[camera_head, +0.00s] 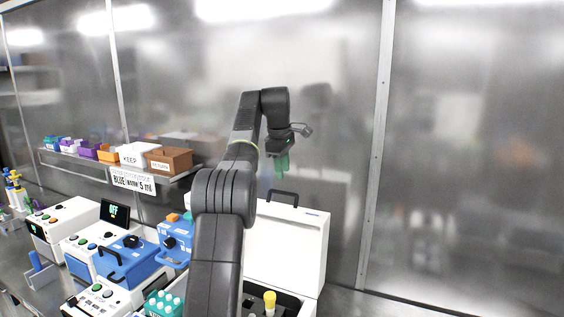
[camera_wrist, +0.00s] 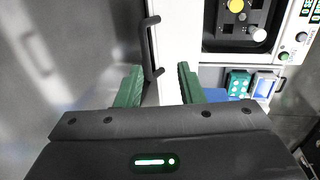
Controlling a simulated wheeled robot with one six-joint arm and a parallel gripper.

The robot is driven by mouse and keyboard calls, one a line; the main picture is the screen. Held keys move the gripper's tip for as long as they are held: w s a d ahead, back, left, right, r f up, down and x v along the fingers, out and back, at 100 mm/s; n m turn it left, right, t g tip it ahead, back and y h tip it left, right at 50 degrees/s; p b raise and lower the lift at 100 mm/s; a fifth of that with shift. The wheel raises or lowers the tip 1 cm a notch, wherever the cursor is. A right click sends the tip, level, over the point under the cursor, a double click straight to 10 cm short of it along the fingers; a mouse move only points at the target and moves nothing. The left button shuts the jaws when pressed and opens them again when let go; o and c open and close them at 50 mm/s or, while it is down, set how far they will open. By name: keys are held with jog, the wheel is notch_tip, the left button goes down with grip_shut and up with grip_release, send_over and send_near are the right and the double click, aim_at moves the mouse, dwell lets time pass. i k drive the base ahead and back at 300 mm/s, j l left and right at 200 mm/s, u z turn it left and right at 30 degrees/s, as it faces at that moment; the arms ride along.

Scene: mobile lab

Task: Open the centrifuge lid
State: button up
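The white centrifuge lid (camera_head: 285,245) stands raised, roughly upright, to the right of my arm in the head view. Its black handle (camera_head: 283,198) is on the top edge. In the wrist view the handle (camera_wrist: 151,45) and the lid's white edge (camera_wrist: 178,35) lie ahead of my gripper. My gripper (camera_wrist: 158,86) has its green fingers apart, with nothing clasped between them. In the head view my gripper (camera_head: 282,163) hangs just above the handle. The dark open chamber (camera_wrist: 240,28) shows, with a yellow-capped tube (camera_wrist: 236,6) in it. My arm hides part of the centrifuge.
White instruments, one with a dark screen (camera_head: 115,213), and a blue box with a black handle (camera_head: 125,258) stand at left. A teal tube rack (camera_head: 165,303) is near the front. A shelf (camera_head: 85,170) with several bins runs along the wall. Metal wall panels stand behind.

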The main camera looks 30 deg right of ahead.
aim_at(287, 246)
jog(key=z, duration=1.35)
